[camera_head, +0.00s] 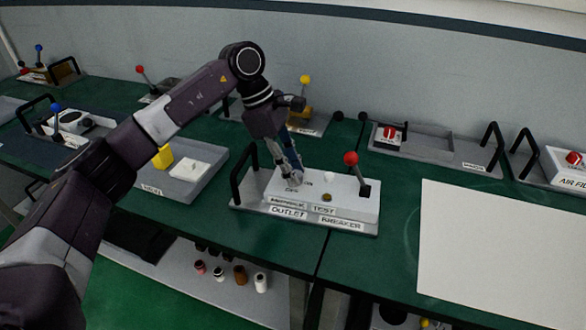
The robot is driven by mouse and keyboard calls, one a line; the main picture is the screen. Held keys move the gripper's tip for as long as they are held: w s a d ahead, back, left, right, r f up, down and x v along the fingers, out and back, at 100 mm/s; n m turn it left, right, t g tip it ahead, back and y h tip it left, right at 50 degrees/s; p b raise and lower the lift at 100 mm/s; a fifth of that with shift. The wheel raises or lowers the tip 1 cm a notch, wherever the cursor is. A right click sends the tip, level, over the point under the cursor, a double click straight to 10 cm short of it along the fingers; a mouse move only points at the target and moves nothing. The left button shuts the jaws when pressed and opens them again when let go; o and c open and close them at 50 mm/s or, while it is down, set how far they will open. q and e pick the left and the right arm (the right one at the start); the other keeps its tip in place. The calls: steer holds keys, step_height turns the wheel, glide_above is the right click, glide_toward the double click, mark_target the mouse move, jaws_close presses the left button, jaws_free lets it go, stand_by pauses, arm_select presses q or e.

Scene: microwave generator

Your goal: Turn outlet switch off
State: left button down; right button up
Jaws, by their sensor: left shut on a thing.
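A white outlet and breaker panel (345,191) sits in a grey tray (300,214) on the green bench, with "OUTLET" and "BREAKER" labels along its front. My left gripper (294,181) reaches down onto the panel's left part, above the outlet label. Its fingers are shut on the outlet switch, which they largely hide, so its position cannot be told. Small lettering shows beside the fingertips. A breaker lever with a red ball (351,158) stands on the panel's right part. My right gripper is not in view.
A black handle (241,172) rises at the tray's left end. A tray with a yellow piece (163,157) is to the left, under my arm. A white board (505,250) lies to the right. More trays with levers stand along the wall.

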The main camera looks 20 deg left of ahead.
arm_select(q)
steer(key=c, duration=1.6)
jaws_free()
steer(key=v, duration=1.2)
steer(key=shift+r, duration=0.1)
